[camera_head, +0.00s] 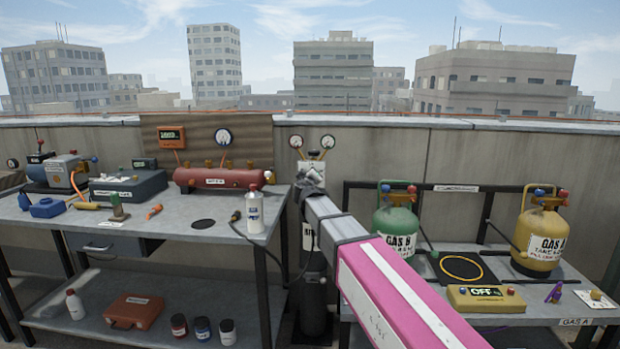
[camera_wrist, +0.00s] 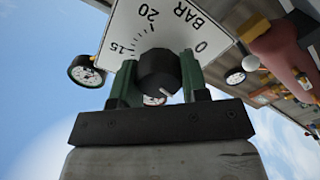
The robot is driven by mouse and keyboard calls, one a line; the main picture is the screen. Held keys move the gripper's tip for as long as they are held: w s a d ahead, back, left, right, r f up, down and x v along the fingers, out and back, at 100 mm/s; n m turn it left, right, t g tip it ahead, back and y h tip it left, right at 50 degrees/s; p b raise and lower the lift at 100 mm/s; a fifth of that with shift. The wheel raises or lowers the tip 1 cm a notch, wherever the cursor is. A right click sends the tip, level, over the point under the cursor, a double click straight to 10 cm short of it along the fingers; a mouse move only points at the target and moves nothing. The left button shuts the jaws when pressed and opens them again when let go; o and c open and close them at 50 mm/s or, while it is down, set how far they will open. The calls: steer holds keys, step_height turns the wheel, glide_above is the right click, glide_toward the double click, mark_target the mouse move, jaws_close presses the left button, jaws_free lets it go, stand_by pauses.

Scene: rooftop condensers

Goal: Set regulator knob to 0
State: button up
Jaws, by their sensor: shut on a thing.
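The regulator knob (camera_wrist: 158,68) is round and black, with a light mark near its lower right rim in the wrist view. Behind it is a tilted white scale plate (camera_wrist: 176,22) reading 20, 15, 0 and BAR. The mark does not visibly line up with the 0; I cannot tell its exact reading. My gripper (camera_wrist: 157,78) has its green fingers on both sides of the knob, shut on it. In the head view my gripper (camera_head: 311,184) is at the regulator below two gauges (camera_head: 296,142), and the knob is hidden there.
A dark cylinder (camera_head: 314,309) stands below the regulator, between two benches. On the left bench are a white bottle (camera_head: 254,212) and a red tank (camera_head: 222,178). On the right are a green gas cylinder (camera_head: 396,222), a yellow one (camera_head: 541,240) and a yellow OFF box (camera_head: 486,299).

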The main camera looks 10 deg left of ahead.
steer(key=n, duration=0.6)
steer(key=shift+a+f, duration=0.1)
steer(key=n, duration=0.6)
steer(key=shift+f, duration=0.15)
stand_by(0.4)
steer(key=o, duration=0.9)
steer(key=shift+o, duration=0.2)
steer(key=shift+s, duration=0.1)
steer(key=s, duration=1)
steer(key=shift+s+d, duration=0.3)
steer(key=shift+s, duration=0.05)
